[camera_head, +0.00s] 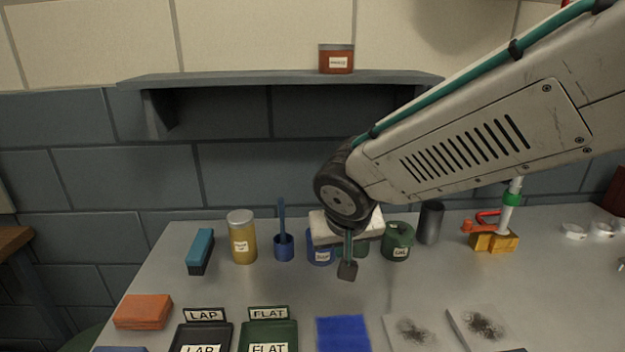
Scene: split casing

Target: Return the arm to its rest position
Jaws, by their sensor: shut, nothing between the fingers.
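My arm reaches in from the upper right across the camera_head view. My gripper (348,271) points down at its end, above the middle of the grey table (420,288). The fingers are shut with nothing seen between them. The gripper hangs in front of a blue labelled jar (318,254) and partly hides it. The wrist also covers part of what stands behind it.
A yellow jar (242,238), a blue cup (284,248) and a green jar (397,242) stand near the back. Black LAP (190,334) and green FLAT (286,328) trays lie in front. A shelf (250,78) holds a red-brown jar (337,60).

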